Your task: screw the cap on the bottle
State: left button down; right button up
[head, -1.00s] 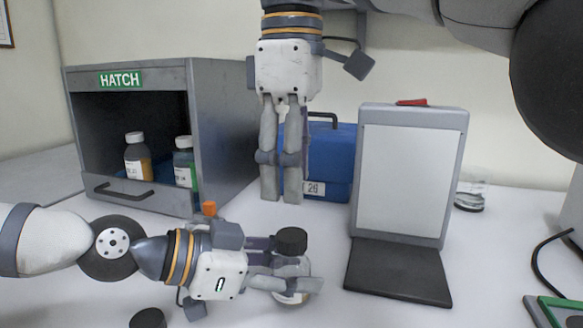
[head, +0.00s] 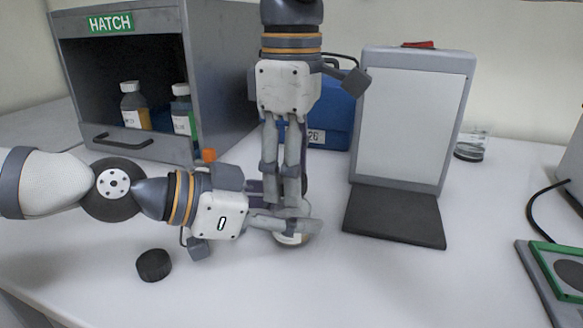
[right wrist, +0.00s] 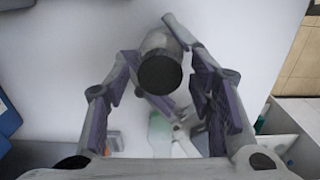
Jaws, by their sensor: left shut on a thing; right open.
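My left gripper (head: 282,222) is shut on the bottle (head: 292,239), which stands upright at the table's middle. The bottle's lower part and label show below the near finger. A black cap (right wrist: 160,73) sits on the bottle's top in the right wrist view; in the head view my right gripper hides it. Whether it is screwed tight cannot be told. My right gripper (head: 287,203) points straight down over the bottle, with its open fingers on either side of the cap. Contact with the cap cannot be told.
Another black cap (head: 153,265) lies on the table at the front left. A grey hatch box (head: 226,85) with two bottles inside stands at the back left. A blue case (head: 335,110) and a white panel stand (head: 410,120) are behind.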

grip_shut()
jog(key=m, duration=0.5)
jog(key=shift+o, duration=0.7)
grip_release()
notch_tip(320, 180, up, 8)
jog(key=shift+f, duration=0.25)
pick_arm(q)
jog(key=c, duration=0.8)
grip_release()
jog(key=shift+o, duration=0.2)
